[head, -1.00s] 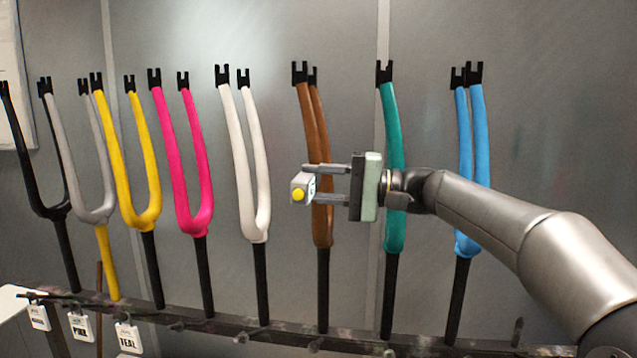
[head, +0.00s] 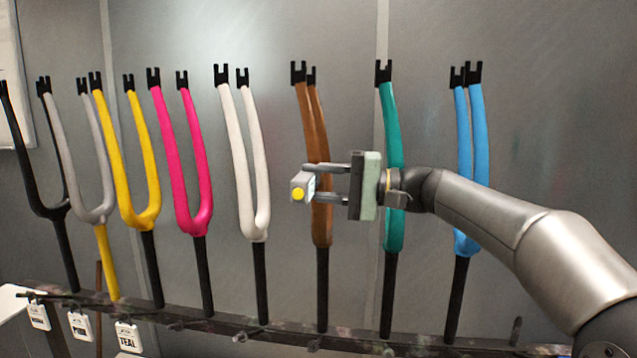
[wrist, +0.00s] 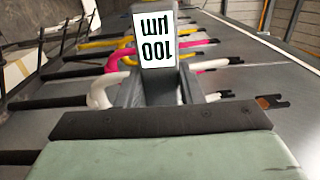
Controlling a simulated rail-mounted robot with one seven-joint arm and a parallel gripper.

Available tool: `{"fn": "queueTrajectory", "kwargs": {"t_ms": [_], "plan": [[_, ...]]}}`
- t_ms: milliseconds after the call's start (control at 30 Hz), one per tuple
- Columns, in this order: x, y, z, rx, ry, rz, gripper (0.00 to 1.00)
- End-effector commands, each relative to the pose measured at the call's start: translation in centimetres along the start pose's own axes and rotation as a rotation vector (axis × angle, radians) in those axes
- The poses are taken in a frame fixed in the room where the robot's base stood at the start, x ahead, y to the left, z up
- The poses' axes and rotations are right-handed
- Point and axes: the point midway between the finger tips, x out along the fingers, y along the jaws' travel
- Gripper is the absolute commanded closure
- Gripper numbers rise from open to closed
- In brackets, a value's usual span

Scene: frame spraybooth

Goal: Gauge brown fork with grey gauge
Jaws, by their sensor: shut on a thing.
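The brown fork (head: 319,130) stands upright on the rack, between the white fork and the teal fork. My gripper (head: 305,184) is shut on the grey gauge (head: 298,188), a small block with a yellow round spot on the face towards the head camera. In the head view the gauge and fingers overlap the brown fork's middle; whether they touch it cannot be told. In the wrist view the gauge (wrist: 156,40) sits between the fingers with a white label reading "100 µm". A brown tip (wrist: 263,102) with a dark end shows at the right there.
A white fork (head: 250,165) stands left of the brown one, a teal fork (head: 391,150) and blue fork (head: 468,170) right. Pink, yellow, grey and black forks stand farther left. The dark rack rail (head: 280,336) runs below, with tags including "TEAL" (head: 128,338) at left.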

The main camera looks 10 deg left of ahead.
Motion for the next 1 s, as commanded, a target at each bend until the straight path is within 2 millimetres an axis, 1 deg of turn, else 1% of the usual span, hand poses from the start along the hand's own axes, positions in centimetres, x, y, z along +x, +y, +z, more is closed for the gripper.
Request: {"fn": "queueTrajectory", "kwargs": {"t_ms": [333,433,1000], "plan": [[0.0,0.0,0.0,-0.001,0.000,-0.001,0.97],[0.0,0.1,0.4,-0.001,0.000,0.000,0.97],[0.0,0.3,4.9,-0.003,0.001,0.001,0.97]]}}
